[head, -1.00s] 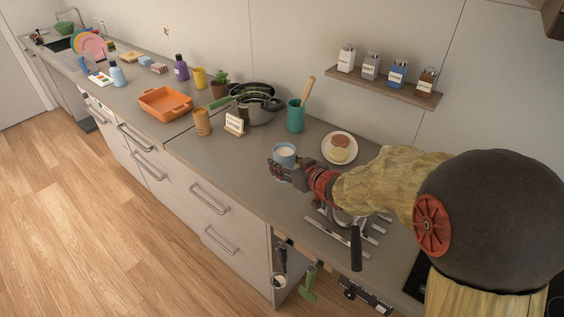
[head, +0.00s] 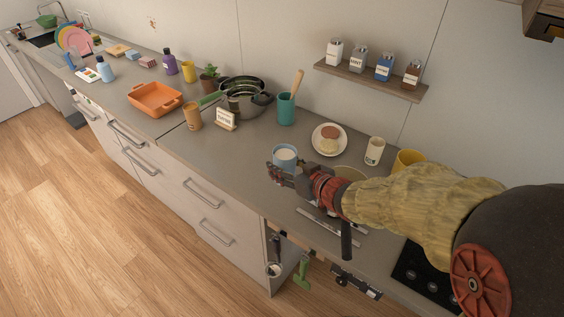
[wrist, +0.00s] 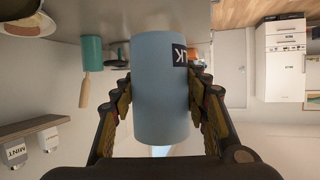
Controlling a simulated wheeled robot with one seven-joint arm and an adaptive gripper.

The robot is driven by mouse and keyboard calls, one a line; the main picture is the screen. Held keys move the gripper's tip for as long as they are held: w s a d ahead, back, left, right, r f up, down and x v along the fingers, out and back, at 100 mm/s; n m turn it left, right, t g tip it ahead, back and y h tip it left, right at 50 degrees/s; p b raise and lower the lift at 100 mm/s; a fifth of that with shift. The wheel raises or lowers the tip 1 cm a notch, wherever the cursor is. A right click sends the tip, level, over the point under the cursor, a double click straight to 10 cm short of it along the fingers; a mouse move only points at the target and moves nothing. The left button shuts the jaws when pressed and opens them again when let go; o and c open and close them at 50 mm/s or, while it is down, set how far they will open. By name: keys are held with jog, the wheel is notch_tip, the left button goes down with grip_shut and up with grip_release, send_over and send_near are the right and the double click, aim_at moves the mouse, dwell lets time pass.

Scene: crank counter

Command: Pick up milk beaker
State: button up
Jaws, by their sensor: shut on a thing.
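The milk beaker (head: 285,154) is a light blue cup with white contents, over the counter in the middle of the head view. In the wrist view the blue beaker (wrist: 160,90) fills the middle, with a dark label ending in "LK" partly hidden by a finger. My gripper (head: 280,170) is shut on the beaker, with a finger on each side of it in the wrist view (wrist: 160,110). The wrist picture is upside down. I cannot tell whether the beaker's base is clear of the counter.
A plate with food (head: 329,139) lies behind the beaker. A cream cup (head: 375,151) and a yellow mug (head: 407,160) stand to the right. A teal utensil pot (head: 286,109), a steel pot (head: 246,104) and a small sign (head: 225,119) stand to the left. A spice shelf (head: 370,82) is above.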

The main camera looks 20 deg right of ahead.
jog(key=shift+s+r, duration=0.3)
jog(key=shift+s, duration=0.2)
jog(key=shift+s, duration=0.15)
